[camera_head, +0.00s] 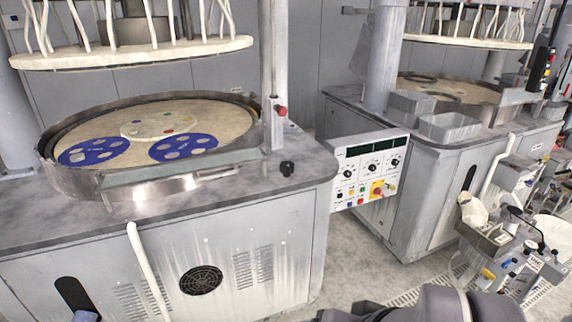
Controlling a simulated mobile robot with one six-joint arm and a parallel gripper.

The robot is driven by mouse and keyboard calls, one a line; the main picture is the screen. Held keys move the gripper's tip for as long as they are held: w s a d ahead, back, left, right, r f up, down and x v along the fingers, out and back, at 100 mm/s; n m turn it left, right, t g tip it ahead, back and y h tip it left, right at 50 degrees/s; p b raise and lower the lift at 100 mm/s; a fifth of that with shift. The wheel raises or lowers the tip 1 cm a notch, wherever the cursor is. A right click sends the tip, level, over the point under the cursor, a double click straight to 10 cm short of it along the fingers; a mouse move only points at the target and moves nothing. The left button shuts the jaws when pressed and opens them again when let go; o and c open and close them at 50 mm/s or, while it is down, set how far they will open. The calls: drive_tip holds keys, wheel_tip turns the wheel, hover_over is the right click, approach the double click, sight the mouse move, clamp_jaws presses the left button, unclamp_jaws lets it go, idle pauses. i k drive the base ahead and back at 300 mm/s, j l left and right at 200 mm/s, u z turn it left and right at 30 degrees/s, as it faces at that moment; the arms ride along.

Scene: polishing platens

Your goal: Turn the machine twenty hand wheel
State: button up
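Two polishing machines show in the head view, and no number is readable on either. The near machine (230,215) fills the left and centre. A small black knob (287,168) stands on its top near the right corner; I cannot tell whether this is the hand wheel. The second machine (425,185) stands behind to the right. No larger hand wheel can be made out. Grey rounded parts of my arm (430,306) show at the bottom edge, right of centre. My gripper is not in view.
A control panel (370,170) with dials and coloured buttons sticks out beside the near machine. Its round platen (215,115) carries blue carriers (95,151). A cluttered cart (505,245) stands at right. Some floor (345,262) is clear between the machines.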

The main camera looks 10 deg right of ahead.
sight(287, 168)
drive_tip(key=i+j, duration=0.25)
drive_tip(key=i, duration=0.25)
drive_tip(key=i+j+z, duration=0.1)
drive_tip(key=i, duration=0.4)
drive_tip(key=i+j, duration=0.65)
drive_tip(key=i, duration=0.3)
drive_tip(key=l+z, duration=0.05)
